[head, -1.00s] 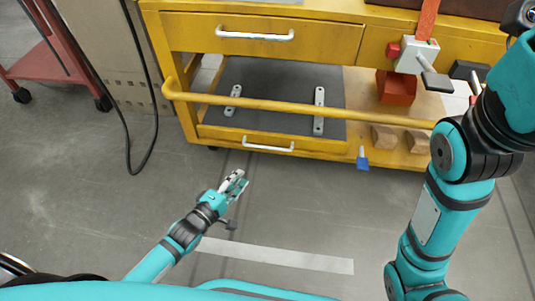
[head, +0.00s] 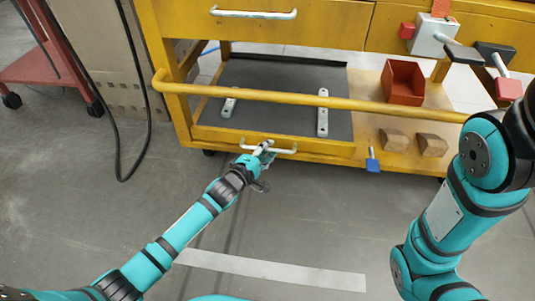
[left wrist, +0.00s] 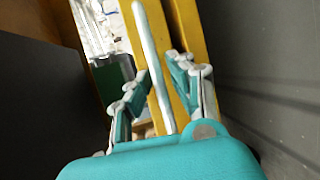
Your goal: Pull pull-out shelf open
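The pull-out shelf (head: 330,150) is the low yellow-fronted tray with a dark mat at the bottom of the yellow workbench. Its white bar handle (head: 285,150) is on the front. My left gripper (head: 264,150) is at this handle, covering part of it. In the left wrist view the white handle (left wrist: 152,55) runs between the two spread fingers of my left gripper (left wrist: 162,88), with gaps visible on both sides. Whether a finger touches it I cannot tell. My right arm rises at the right of the head view; its gripper is out of view.
A yellow rail (head: 310,103) crosses above the shelf front. Two metal strips lie on the mat. A red bin (head: 403,82), wooden blocks (head: 394,140) and a blue-ended tool (head: 373,160) are to the right. A black cable (head: 148,130) hangs at left. The floor in front is clear.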

